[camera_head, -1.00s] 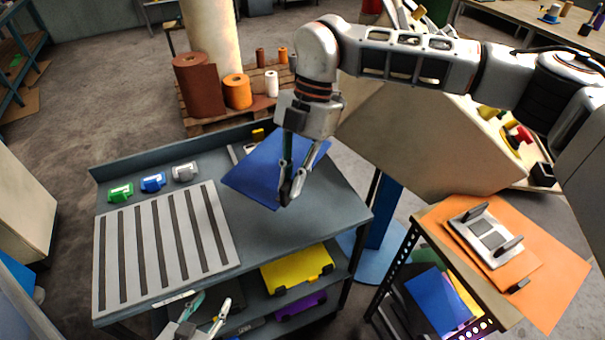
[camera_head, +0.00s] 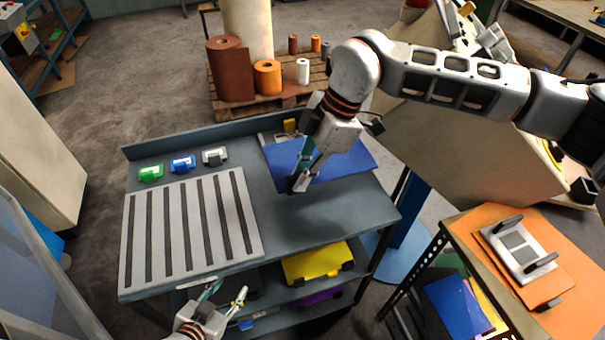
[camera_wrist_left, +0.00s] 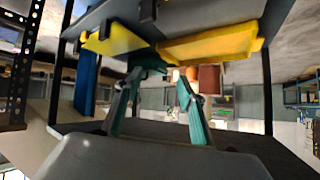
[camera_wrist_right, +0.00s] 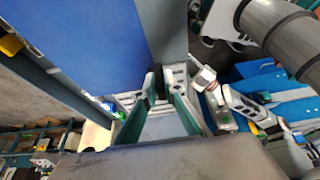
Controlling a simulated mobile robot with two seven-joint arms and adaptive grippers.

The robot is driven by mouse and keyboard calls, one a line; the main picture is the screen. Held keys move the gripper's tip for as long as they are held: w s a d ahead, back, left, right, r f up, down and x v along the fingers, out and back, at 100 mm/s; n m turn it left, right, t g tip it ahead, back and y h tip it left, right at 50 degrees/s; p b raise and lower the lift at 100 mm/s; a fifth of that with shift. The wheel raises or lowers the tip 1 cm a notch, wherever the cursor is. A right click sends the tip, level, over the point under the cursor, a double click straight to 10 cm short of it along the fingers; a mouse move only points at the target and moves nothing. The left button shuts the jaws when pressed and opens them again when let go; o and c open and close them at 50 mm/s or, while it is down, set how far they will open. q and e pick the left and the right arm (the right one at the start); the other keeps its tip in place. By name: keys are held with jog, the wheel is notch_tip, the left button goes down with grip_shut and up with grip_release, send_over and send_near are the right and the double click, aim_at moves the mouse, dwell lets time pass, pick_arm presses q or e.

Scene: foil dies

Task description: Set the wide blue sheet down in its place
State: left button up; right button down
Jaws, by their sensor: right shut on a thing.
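The wide blue sheet (camera_head: 345,164) is over the back right part of the grey cart top, near flat; I cannot tell whether it touches the surface. My right gripper (camera_head: 299,180) is shut on the sheet's near left side, and its arm covers part of the sheet. In the right wrist view the blue sheet (camera_wrist_right: 75,35) fills the upper left, beside the close-set fingers (camera_wrist_right: 160,78). My left gripper (camera_head: 228,294) is open and empty in front of the cart, below its top. The left wrist view shows its spread fingers (camera_wrist_left: 160,80).
A yellow case (camera_head: 318,263) is on the shelf below. A side table (camera_head: 462,235) stands right. The cart top's front right is clear.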

pick_arm(q)
jog(key=shift+w+d+b, duration=0.15)
jog(key=shift+b, duration=0.15)
pick_arm(e)
jog(key=shift+f+b, duration=0.3)
jog(key=shift+b, duration=0.2)
notch_tip(320, 180, down, 2)
jog(key=shift+f+b, duration=0.15)
jog(key=shift+b, duration=0.75)
jog(key=shift+f+b, duration=1.8)
jog(key=shift+f, duration=1.8)
pick_arm(q)
jog(key=f, duration=0.4)
jog(key=d+f, duration=0.1)
jog(key=f, duration=0.1)
pick_arm(e)
jog(key=shift+f, duration=0.3)
pick_arm(q)
jog(key=shift+r, duration=0.2)
jog(key=shift+f, duration=0.2)
pick_arm(e)
jog(key=shift+f, duration=0.55)
